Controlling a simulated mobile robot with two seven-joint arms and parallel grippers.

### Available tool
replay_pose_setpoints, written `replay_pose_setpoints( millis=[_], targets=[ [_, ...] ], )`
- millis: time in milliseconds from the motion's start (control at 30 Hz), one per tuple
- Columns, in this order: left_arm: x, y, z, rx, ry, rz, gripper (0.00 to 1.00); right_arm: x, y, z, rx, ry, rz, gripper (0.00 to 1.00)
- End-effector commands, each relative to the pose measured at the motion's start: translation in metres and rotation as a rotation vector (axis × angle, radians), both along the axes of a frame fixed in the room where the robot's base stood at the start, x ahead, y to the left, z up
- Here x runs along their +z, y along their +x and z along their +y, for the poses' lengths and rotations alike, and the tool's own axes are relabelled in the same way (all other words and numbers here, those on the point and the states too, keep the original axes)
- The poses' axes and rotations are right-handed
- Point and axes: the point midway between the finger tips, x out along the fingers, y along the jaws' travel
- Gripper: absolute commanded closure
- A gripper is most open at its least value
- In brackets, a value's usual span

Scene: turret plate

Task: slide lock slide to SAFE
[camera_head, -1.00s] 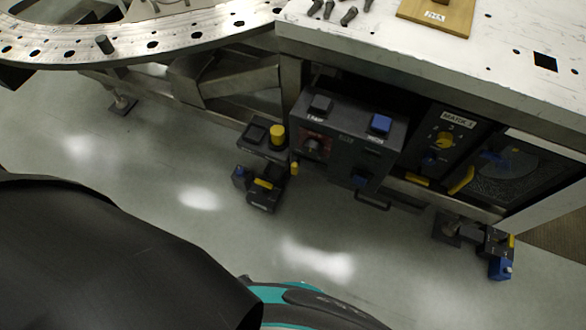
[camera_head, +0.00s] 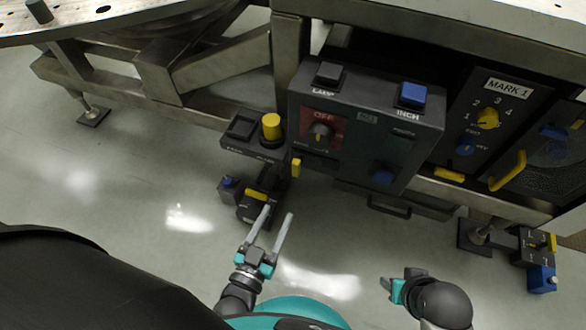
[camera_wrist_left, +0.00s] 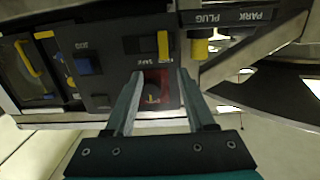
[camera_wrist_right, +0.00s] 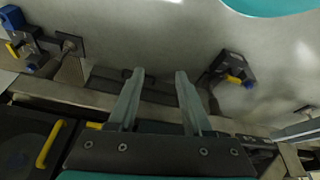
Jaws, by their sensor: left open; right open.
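A small yellow tab (camera_head: 296,168) sits at the lower left edge of the dark control box (camera_head: 345,155). A yellow bar (camera_wrist_left: 163,45) shows on a dark panel in the left wrist view, just beyond the fingertips. My left gripper (camera_head: 279,212) is open and empty, below the control box and apart from the tab in the head view. My right gripper (camera_head: 385,284) is open and empty, lower right, over the floor; its spread fingers show in its wrist view (camera_wrist_right: 160,85).
The box carries an OFF knob (camera_head: 320,135) and a blue INCH button (camera_head: 412,94). A yellow plug (camera_head: 271,127) stands left of it. A dark floor unit (camera_head: 262,198) lies below. The MARK 1 panel (camera_head: 487,115) is to the right. Open floor lies in front.

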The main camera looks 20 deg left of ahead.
Motion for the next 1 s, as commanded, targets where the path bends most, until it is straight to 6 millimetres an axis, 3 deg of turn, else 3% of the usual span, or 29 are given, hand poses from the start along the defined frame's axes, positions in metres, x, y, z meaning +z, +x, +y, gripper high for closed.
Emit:
replay_pose_setpoints(
  millis=[333,867,1000],
  targets=[
    [0.007,0.016,0.002,0.017,-0.004,-0.076,0.45,0.012,0.002,0.0,-0.001,0.002,-0.023,0.5],
    [0.006,0.109,-0.002,0.015,-0.005,-0.074,0.45,0.066,0.003,0.002,0.002,0.021,-0.124,0.5],
    [0.006,0.119,-0.002,0.014,-0.004,-0.071,0.45,0.06,0.014,0.013,0.021,0.051,-0.194,0.5]
  ],
)
